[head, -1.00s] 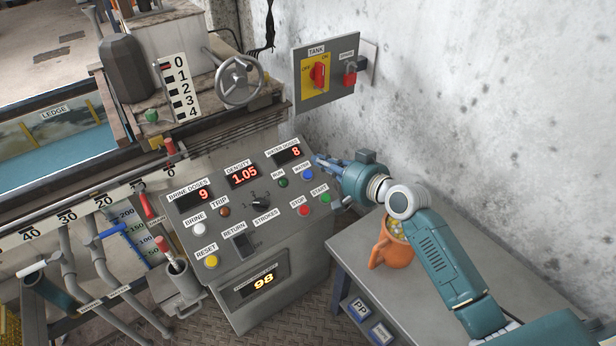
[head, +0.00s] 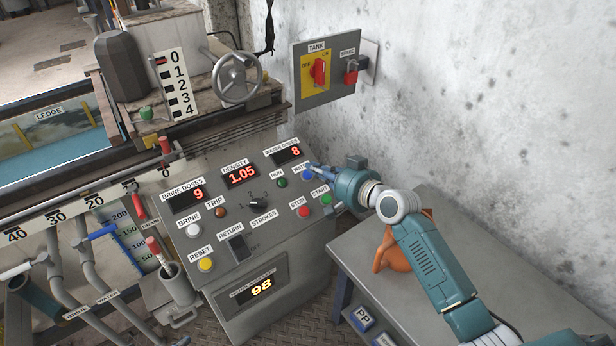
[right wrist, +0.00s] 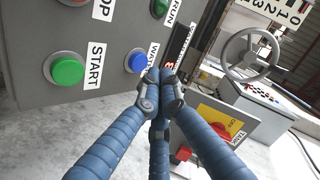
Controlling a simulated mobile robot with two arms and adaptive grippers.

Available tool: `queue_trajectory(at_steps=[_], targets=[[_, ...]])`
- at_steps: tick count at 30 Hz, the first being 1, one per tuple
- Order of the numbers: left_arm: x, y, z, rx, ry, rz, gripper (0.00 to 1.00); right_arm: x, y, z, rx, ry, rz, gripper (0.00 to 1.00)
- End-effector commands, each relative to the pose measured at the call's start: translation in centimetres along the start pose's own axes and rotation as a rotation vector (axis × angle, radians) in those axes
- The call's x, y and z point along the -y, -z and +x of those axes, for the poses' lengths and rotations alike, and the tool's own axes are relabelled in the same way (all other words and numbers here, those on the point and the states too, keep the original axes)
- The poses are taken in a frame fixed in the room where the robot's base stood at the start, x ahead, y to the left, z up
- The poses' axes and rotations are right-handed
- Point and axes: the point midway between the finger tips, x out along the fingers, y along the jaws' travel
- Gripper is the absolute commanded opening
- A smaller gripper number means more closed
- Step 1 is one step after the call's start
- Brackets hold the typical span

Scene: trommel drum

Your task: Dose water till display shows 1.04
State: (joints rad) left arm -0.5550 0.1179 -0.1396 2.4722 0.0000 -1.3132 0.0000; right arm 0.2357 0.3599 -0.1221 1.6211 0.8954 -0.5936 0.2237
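The control panel (head: 268,225) shows density 1.05 on the density display (head: 241,175), water doses 8 on its display (head: 288,153) and brine doses 9 on its display (head: 189,199). The blue water button (head: 308,174) sits at the panel's upper right, and also shows in the right wrist view (right wrist: 137,61). My right gripper (head: 314,168) is at this button, with its fingers together and empty. In the right wrist view the fingertips (right wrist: 160,88) appear just beside the blue button; whether they touch it I cannot tell. My left gripper is not in view.
The green start button (head: 326,199), red stop button (head: 304,212) and green run light (head: 282,183) are close to the water button. An orange jug (head: 384,254) stands on the grey table (head: 360,262) behind my arm. A tank switch (head: 319,71) is on the wall.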

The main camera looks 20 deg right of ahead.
Motion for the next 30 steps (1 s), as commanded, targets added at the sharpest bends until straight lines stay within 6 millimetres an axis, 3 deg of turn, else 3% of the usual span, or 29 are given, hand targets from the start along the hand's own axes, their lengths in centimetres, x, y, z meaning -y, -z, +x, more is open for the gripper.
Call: queue_trajectory(at_steps=[7,30], targets=[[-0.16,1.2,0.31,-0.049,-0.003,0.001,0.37,-0.22,-0.21,0.3,0.0,0.0,0.0,0.0],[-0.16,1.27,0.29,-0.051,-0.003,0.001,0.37,-0.21,-0.2,0.3,0.0,0.0,0.0,0.0]])
